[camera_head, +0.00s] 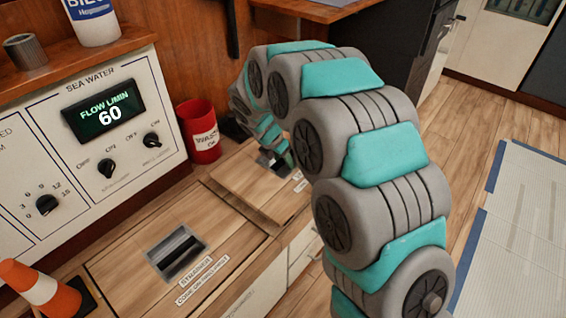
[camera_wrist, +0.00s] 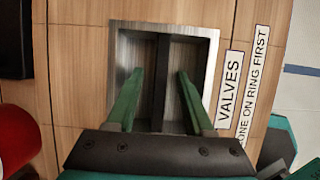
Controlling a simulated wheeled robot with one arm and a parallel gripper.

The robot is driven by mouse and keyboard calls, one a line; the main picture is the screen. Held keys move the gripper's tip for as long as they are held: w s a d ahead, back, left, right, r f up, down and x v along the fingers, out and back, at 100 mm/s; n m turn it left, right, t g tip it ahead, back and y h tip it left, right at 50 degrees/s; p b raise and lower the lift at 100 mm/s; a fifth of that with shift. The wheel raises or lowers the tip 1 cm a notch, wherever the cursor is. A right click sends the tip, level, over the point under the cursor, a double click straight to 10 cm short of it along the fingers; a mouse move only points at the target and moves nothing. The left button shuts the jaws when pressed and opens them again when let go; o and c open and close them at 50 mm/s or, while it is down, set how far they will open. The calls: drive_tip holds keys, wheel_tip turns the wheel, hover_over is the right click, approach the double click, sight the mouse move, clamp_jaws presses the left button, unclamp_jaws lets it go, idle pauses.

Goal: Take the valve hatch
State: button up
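The valve hatch (camera_head: 240,188) is a wooden panel lying flat in the counter behind the strainer hatch. In the wrist view the hatch (camera_wrist: 75,75) has a metal-framed recess with a dark handle bar (camera_wrist: 161,50) across it, beside a label reading "VALVES". My gripper (camera_wrist: 160,74) has two green fingers, spread apart over the recess, one on each side of the bar. A gap shows between each finger and the bar. How deep the fingertips reach is hard to tell. In the head view my arm partly hides the hatch and its recess.
The strainer hatch (camera_head: 125,250), with its own recessed handle (camera_head: 177,251), lies in front. A red waste can (camera_head: 200,132) stands beside the valve hatch and shows in the wrist view. An orange cone (camera_head: 38,286) stands near the control panel (camera_head: 95,130). Open floor lies to the right.

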clamp_jaws()
idle(1.3)
